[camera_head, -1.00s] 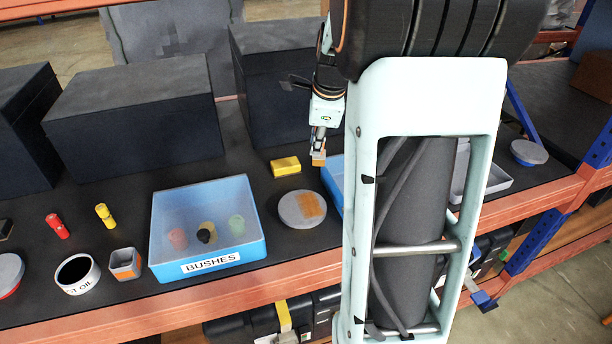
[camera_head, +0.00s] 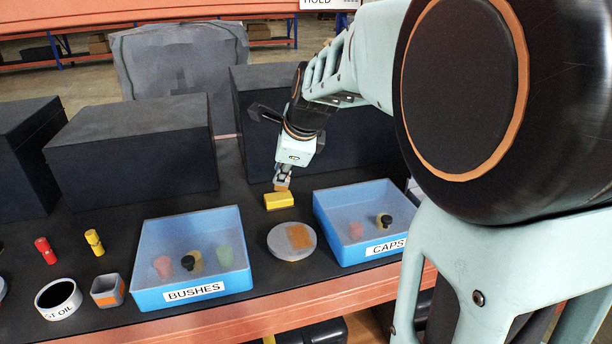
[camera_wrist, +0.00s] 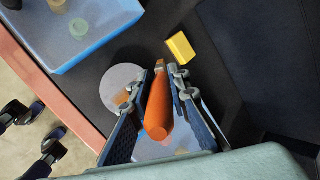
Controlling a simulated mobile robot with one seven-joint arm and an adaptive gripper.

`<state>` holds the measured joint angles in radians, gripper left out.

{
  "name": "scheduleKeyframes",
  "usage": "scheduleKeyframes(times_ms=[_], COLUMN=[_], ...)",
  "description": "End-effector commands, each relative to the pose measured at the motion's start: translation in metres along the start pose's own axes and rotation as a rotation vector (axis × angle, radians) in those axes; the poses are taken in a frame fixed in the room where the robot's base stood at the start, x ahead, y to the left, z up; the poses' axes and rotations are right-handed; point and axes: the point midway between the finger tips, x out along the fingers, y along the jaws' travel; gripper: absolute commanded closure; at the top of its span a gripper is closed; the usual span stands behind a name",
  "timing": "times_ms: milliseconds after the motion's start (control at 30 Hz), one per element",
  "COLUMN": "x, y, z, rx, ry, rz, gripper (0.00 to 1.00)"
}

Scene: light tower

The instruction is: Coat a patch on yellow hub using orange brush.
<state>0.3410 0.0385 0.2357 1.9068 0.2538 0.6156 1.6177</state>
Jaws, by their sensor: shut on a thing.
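A round disc with a grey top (camera_head: 280,243) lies on the dark bench between two blue trays; I take it as the hub, though its rim colour is not clear. An orange patch (camera_head: 299,236) covers the right part of its top. The disc also shows in the wrist view (camera_wrist: 117,82), left of the fingers. My gripper (camera_head: 283,178) is shut on the orange brush, whose orange handle (camera_wrist: 158,104) shows between the fingers. The brush's lower end (camera_head: 282,187) appears just behind the yellow block, apart from the disc. Whether it touches anything cannot be told.
A yellow block (camera_head: 279,202) lies behind the disc. The BUSHES tray (camera_head: 150,296) stands left, the CAPS tray (camera_head: 345,259) right. An oil cup (camera_head: 58,300), a small square holder (camera_head: 108,291) and red and yellow bottles are further left. Dark boxes (camera_head: 130,150) stand behind.

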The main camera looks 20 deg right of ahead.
Motion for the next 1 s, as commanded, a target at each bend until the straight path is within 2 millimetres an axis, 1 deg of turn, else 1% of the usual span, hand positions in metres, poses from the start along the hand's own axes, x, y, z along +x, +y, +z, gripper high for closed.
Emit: scheduleKeyframes(times_ms=[33, 100, 233, 367, 700, 833, 1000], x=[0.001, 0.001, 0.002, 0.008, 0.037, 0.042, 0.041], y=[0.003, 0.004, 0.005, 0.009, 0.028, 0.031, 0.03], z=[0.008, 0.016, 0.023, 0.022, 0.012, 0.01, 0.011], rx=[-0.007, -0.012, -0.017, -0.017, -0.018, -0.018, -0.018], ry=[-0.011, -0.021, -0.03, -0.031, -0.03, -0.03, -0.03], rz=[-0.006, -0.011, -0.017, -0.018, -0.016, -0.016, -0.017], gripper=[1.0, 1.0, 1.0, 1.0, 1.0, 1.0, 1.0])
